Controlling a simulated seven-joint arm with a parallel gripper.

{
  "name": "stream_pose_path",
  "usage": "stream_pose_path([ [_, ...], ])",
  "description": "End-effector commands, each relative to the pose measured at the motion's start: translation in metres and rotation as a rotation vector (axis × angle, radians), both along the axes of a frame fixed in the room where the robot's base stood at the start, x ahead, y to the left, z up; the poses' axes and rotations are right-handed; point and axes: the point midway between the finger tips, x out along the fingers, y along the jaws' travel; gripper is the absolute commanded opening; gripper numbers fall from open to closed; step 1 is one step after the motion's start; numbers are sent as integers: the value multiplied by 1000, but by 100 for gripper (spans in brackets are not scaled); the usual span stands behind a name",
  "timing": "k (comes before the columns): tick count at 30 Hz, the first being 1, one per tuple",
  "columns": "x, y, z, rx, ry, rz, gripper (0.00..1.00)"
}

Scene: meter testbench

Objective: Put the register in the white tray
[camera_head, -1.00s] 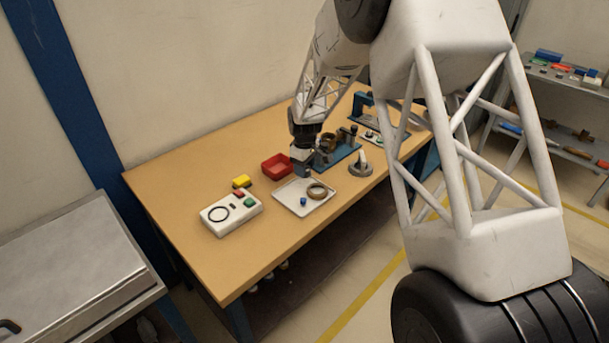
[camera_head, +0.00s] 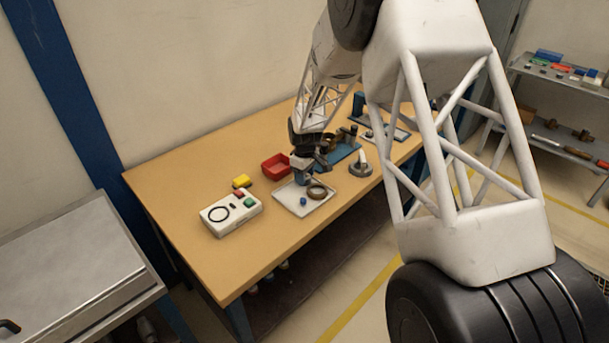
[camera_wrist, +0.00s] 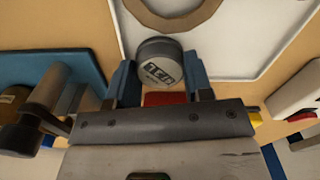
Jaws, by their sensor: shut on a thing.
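In the head view my gripper (camera_head: 302,179) is low over the back edge of the white tray (camera_head: 291,208), and the register cannot be made out clearly there. The tray's white floor and rim also show beyond the register in the wrist view (camera_wrist: 238,50). Whether the register touches the tray cannot be told.
A blue fixture (camera_head: 345,153) stands behind right.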

Motion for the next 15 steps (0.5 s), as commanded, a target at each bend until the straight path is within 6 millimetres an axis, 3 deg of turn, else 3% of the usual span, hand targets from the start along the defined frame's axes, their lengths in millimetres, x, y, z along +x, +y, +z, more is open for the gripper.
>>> stream_pose_path([
  [5,0,0,-3,0,0,0,23],
  [6,0,0,-3,0,0,0,48],
  [9,0,0,-3,0,0,0,63],
  [11,0,0,-3,0,0,0,72],
  [15,0,0,-3,0,0,0,72],
])
